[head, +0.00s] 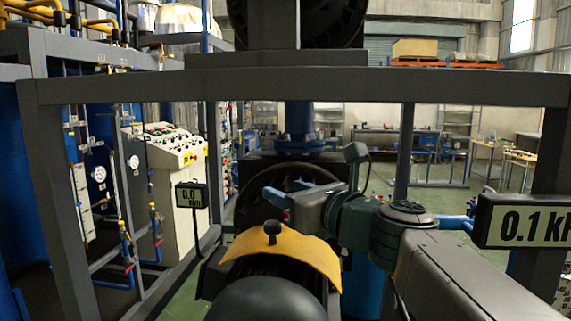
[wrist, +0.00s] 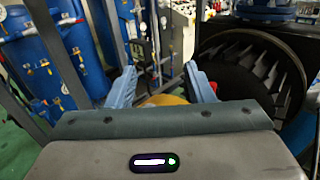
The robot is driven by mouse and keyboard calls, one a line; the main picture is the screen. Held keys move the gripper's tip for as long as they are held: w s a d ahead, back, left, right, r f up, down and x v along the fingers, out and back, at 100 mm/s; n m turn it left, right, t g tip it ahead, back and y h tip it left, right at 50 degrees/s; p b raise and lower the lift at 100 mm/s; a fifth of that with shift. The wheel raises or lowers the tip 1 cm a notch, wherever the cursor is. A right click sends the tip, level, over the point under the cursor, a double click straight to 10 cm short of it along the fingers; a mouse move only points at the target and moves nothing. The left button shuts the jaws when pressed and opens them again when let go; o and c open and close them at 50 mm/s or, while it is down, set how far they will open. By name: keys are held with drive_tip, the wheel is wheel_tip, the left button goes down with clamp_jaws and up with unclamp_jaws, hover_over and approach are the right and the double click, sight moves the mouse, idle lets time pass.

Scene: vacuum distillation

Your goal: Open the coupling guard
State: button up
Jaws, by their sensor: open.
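The coupling guard (head: 300,259) is a curved yellow cover with a black knob (head: 272,228) on top. It sits over the dark machine in the lower middle of the head view, and looks closed over it. My gripper (head: 275,194) is above and behind the guard in the head view, apart from it and partly hidden by my own wrist. In the wrist view my gripper (wrist: 161,86) has its two blue fingers spread wide with nothing held. A strip of the yellow guard (wrist: 163,100) shows low between the fingers; the knob is not visible there.
A dark grey frame (head: 300,91) surrounds the machine. A 0.0 display (head: 192,195) stands left and a 0.1 display (head: 524,221) right. A ribbed dark wheel (wrist: 250,70) is close to the right finger. A domed dark casing (head: 265,300) lies in front of the guard.

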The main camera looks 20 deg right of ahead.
drive_tip(key=s+d+r, duration=0.5)
drive_tip(key=d, duration=0.1)
drive_tip(key=shift+d, duration=0.4)
drive_tip(key=shift+s, duration=0.15)
